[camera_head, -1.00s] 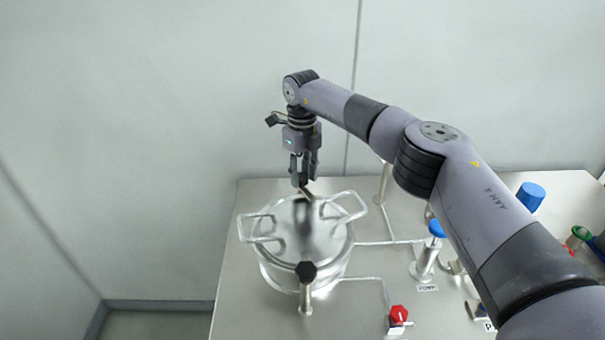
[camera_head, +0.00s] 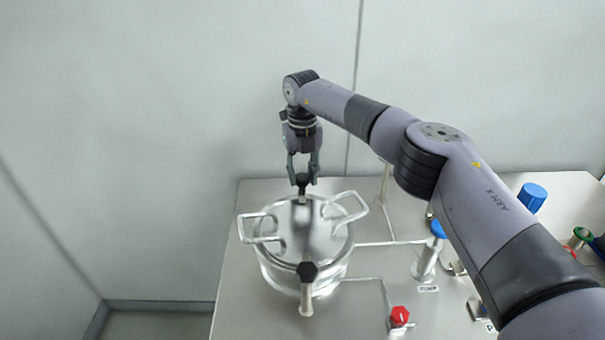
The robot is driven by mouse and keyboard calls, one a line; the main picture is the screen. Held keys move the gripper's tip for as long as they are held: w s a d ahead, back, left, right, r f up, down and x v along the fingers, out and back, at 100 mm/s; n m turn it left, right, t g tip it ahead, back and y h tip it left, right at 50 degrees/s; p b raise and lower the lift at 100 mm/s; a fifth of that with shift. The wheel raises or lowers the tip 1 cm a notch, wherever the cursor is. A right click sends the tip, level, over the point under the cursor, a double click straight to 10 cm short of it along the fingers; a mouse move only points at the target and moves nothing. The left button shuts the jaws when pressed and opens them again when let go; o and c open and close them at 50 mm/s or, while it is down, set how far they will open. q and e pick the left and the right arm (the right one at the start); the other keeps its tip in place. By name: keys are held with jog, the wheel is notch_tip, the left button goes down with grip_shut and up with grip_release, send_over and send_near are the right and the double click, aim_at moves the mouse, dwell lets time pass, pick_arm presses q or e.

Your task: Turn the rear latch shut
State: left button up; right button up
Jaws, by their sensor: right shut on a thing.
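The rear latch (camera_head: 303,190) is at the far rim of the steel vessel, with a dark knob and a short metal bar that points toward the front over the lid. My right gripper (camera_head: 303,181) comes down from above and is shut on the latch's dark knob. The vessel's lid (camera_head: 325,232) is on, with two loop handles at left and right. The front latch (camera_head: 307,285), also with a dark knob, stands at the near rim with its bar pointing toward the front. My left gripper is not in view.
The vessel stands on a steel table (camera_head: 385,265). To its right are pipes, a blue-topped valve (camera_head: 438,230), a red knob (camera_head: 400,316), a blue cylinder (camera_head: 532,197) and a green knob (camera_head: 582,235). A plain wall is behind.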

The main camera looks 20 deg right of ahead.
aim_at(302, 178)
jog(key=shift+r, duration=0.1)
jog(key=o, duration=1.1)
jog(key=shift+o, duration=0.2)
jog(key=shift+r, duration=0.2)
notch_tip(302, 178, up, 12)
jog(key=shift+f, duration=0.25)
